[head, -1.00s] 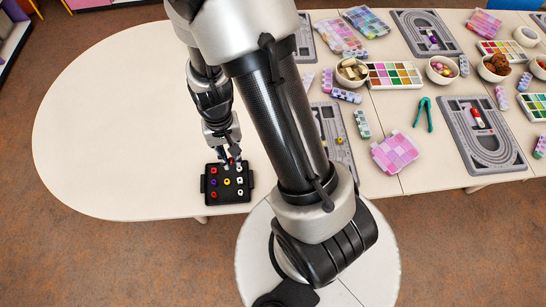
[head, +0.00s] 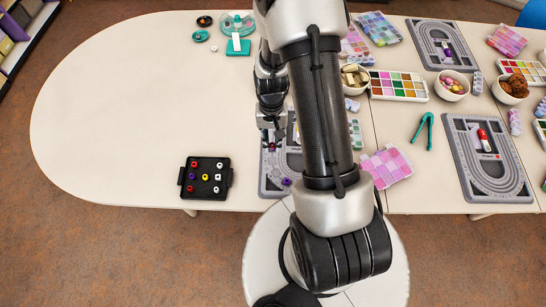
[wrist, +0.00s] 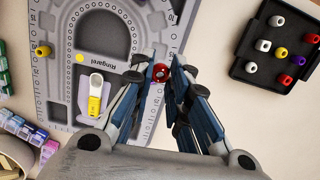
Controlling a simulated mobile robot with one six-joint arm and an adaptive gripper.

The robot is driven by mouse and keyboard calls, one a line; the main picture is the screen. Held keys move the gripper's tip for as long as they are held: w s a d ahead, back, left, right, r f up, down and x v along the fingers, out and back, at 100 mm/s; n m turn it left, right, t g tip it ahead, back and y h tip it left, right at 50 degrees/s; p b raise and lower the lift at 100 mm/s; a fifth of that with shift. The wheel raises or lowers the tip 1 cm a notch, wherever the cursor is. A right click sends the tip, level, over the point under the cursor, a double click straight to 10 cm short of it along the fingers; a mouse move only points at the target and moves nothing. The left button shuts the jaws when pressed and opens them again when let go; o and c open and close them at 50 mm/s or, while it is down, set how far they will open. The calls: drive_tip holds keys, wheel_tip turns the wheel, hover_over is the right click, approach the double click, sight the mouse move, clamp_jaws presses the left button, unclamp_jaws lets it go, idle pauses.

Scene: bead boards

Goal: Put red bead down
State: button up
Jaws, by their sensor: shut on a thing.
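The red bead (wrist: 160,72) is pinched between the fingertips of my gripper (wrist: 160,76) in the wrist view. The gripper hangs over the grey bead board (wrist: 60,88); the bead's height above the board is hard to judge. In the head view my gripper (head: 273,142) is over the board (head: 268,186), right of the black tray, and the held bead is too small to make out clearly. A purple bead (head: 286,182) sits near the board's front edge.
The black tray (head: 222,163) to the left holds several coloured beads. In the wrist view, a yellow bead (wrist: 43,51) and a yellow-and-white piece (wrist: 96,95) are on the board. Bowls, bead boxes and other boards crowd the right; the left tabletop is largely clear.

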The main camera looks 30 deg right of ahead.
sight(273, 162)
wheel_tip(273, 162, down, 10)
drive_tip(key=shift+b, duration=1.15)
drive_tip(key=shift+r, duration=0.1)
drive_tip(key=shift+s+f+b, duration=0.2)
drive_tip(key=shift+f+b, duration=0.3)
drive_tip(key=shift+f, duration=0.1)
drive_tip(key=o, duration=0.3)
drive_tip(key=shift+a, duration=0.1)
drive_tip(key=o, duration=0.4)
